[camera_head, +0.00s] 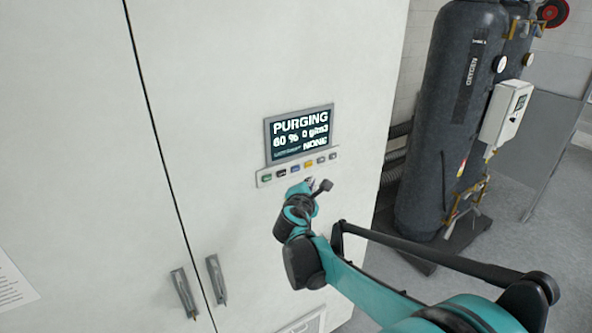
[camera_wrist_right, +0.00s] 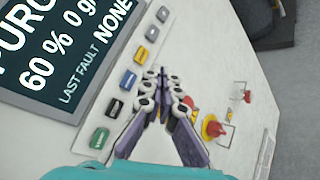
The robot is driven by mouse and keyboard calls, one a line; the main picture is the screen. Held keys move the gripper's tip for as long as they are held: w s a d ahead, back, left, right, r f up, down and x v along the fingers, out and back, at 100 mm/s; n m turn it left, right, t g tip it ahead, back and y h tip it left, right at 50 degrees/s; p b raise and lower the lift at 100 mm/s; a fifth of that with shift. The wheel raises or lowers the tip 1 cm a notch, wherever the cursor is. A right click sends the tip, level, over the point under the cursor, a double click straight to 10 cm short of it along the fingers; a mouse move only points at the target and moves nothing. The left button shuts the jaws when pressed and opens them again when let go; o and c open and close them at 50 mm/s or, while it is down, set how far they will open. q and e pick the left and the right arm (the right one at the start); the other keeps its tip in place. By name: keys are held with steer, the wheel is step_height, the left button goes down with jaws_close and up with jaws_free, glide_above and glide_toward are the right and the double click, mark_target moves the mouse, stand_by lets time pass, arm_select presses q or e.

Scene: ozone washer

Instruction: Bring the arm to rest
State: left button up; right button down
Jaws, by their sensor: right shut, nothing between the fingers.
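My right gripper (camera_head: 317,186) is shut and empty, just in front of the white cabinet (camera_head: 230,110), below the row of buttons. In the right wrist view its fingertips (camera_wrist_right: 163,74) meet beside the button strip (camera_wrist_right: 120,97); I cannot tell whether they touch the panel. My right arm (camera_head: 365,290) reaches in from the lower right. The display (camera_head: 299,134) above the strip reads "PURGING", "60 %" and "NONE". In the right wrist view the display (camera_wrist_right: 62,55) also shows "LAST FAULT NONE". My left gripper is not in view.
Two door handles (camera_head: 184,292) (camera_head: 215,279) stick out at the lower left. A dark oxygen tank (camera_head: 440,130) with a white control box (camera_head: 505,112) stands at the right. Red and yellow knobs (camera_wrist_right: 213,128) sit near the fingers. Open floor (camera_head: 535,230) lies at the far right.

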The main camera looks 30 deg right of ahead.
stand_by(0.6)
steer(key=s+a+f+m+g+y+b, duration=0.1)
steer(key=s+a+f+m+y+b, duration=0.2)
steer(key=f, duration=1.1)
steer(key=s+a+f+m+g+y+b, duration=0.2)
steer(key=s+a+f+m+y+b, duration=0.1)
steer(key=s+a+f+m+b, duration=0.5)
steer(key=s+a+f+m+g+y+b, duration=0.1)
steer(key=s+a+f+m+y+b, duration=0.2)
steer(key=s+a+f+b, duration=0.7)
steer(key=s+f+m+b, duration=0.1)
steer(key=s+f+b, duration=0.1)
steer(key=f, duration=0.3)
steer(key=s+f+m+b, duration=0.1)
steer(key=s+f+b, duration=0.2)
steer(key=f+b, duration=0.2)
steer(key=shift+s+f+g+y, duration=0.2)
steer(key=shift+s+g+y, duration=0.1)
steer(key=shift+g+y, duration=0.1)
